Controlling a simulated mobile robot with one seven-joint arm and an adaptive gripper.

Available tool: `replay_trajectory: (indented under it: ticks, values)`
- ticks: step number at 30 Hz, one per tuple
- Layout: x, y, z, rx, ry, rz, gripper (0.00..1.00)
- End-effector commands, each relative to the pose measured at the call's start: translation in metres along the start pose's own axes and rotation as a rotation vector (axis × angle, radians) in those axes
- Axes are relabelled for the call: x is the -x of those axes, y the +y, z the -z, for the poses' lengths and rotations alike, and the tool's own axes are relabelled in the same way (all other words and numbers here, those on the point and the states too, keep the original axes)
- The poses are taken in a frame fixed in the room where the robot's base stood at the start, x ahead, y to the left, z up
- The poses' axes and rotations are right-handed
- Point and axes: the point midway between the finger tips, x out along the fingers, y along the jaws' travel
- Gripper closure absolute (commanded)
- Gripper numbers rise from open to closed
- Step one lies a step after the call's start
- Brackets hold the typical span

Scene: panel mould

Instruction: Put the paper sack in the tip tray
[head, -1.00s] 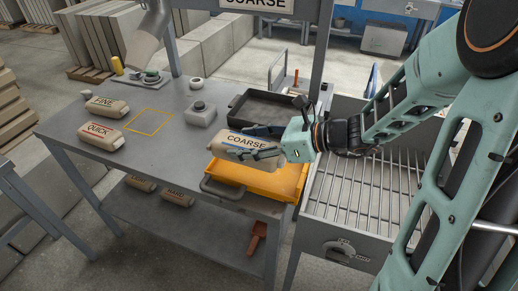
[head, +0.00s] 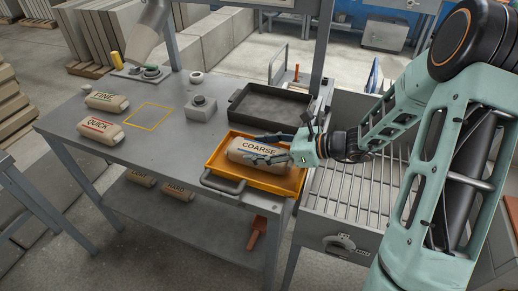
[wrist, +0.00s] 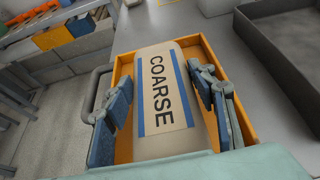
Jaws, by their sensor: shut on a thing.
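The paper sack marked COARSE (head: 250,151) is tan with blue bands. It is inside the orange tip tray (head: 225,185), low between its walls. My gripper (head: 270,148) is shut on the sack, with one finger along each side. In the wrist view the sack (wrist: 163,100) lies between my two blue-grey fingers, and the tray's orange rim (wrist: 122,70) shows around it. Whether the sack's underside rests on the tray floor is hidden.
A dark tray (head: 270,105) stands behind the orange tray. A grey box with a button (head: 201,108) and a yellow outlined square (head: 149,117) are to the left. Sacks marked FINE (head: 107,102) and QUICK (head: 100,129) lie at the left.

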Motion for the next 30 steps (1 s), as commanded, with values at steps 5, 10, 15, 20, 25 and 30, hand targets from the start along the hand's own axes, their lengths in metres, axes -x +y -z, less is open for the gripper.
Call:
replay_trajectory:
  ticks: [5,10,15,20,25,30]
  values:
    - [-0.0008,-0.0005,0.0000,0.003,-0.003,0.001,0.98]
    - [-0.0013,-0.0005,0.0011,0.003,-0.003,0.001,0.98]
    - [-0.0018,-0.0003,0.0043,0.001,0.000,0.001,0.40]
    - [-0.0018,-0.0003,0.0042,0.001,0.000,0.001,0.31]
    - [-0.0017,-0.0003,0.0041,0.001,0.000,0.001,0.31]
    - [0.0054,-0.0013,0.0014,0.001,0.001,0.004,0.31]
